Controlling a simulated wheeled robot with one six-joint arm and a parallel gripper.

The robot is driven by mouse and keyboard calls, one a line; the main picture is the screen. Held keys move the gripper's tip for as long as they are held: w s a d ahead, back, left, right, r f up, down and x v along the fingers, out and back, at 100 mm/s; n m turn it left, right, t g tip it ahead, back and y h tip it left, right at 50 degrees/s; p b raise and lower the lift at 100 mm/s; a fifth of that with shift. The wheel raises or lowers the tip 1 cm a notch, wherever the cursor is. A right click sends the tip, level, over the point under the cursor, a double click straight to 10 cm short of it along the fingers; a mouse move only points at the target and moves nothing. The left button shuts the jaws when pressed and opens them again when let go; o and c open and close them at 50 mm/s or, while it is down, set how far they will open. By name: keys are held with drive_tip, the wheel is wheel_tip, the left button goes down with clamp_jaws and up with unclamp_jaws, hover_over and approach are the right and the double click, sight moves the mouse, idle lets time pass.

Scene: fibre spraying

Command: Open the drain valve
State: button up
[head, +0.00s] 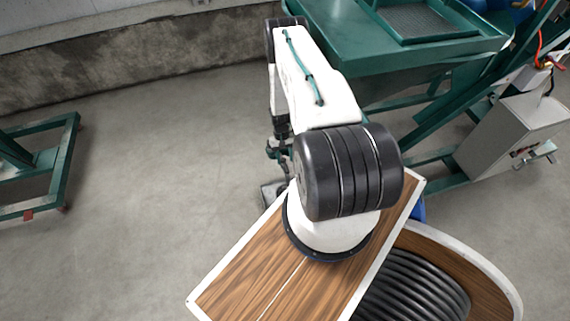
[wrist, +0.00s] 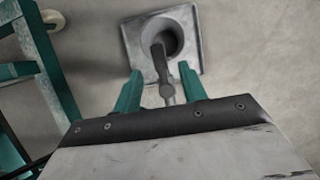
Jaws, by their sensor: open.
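My gripper (wrist: 160,71) is open, with one teal finger on each side of a grey drain pipe and valve (wrist: 166,90). The dark pipe runs from the valve to a round opening in a square grey floor drain (wrist: 188,55). The valve's narrow part lies between the fingers, and I cannot tell whether either finger touches it. In the head view my gripper (head: 278,148) is small and partly hidden by my arm, above the edge of the drain (head: 268,194).
A green machine frame (head: 440,55) stands at the upper right, with a grey box (head: 512,130) on its right side. Another green frame (head: 62,165) stands at the left. Bare concrete floor (head: 160,150) lies between, and a low wall (head: 130,60) runs behind.

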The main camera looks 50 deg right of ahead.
drive_tip(key=shift+v, duration=1.75)
drive_tip(key=s+a+r+g+y, duration=0.1)
drive_tip(key=s+a+r+g, duration=0.1)
drive_tip(key=s+a, duration=0.15)
wheel_tip(320, 180, up, 24)
hover_over(284, 163)
drive_tip(key=a, duration=0.8)
drive_tip(key=s+a+r+n+h, duration=0.1)
drive_tip(key=a+r, duration=0.3)
drive_tip(key=r, duration=0.6)
drive_tip(key=a+r+n, duration=0.1)
drive_tip(key=a+r, duration=0.2)
drive_tip(key=r, duration=0.7)
drive_tip(key=s+a+r+n+t+h, duration=0.1)
drive_tip(key=s+a+r+n+t, duration=0.1)
drive_tip(key=s+a+r, duration=0.7)
drive_tip(key=s+a+r+n+t+h, duration=0.1)
drive_tip(key=s+a+r+n+t, duration=0.2)
drive_tip(key=r, duration=1.1)
drive_tip(key=s+a+t, duration=0.2)
drive_tip(key=s+a, duration=0.3)
drive_tip(key=s, duration=0.1)
drive_tip(key=shift+a+h, duration=0.3)
drive_tip(key=shift+a, duration=0.05)
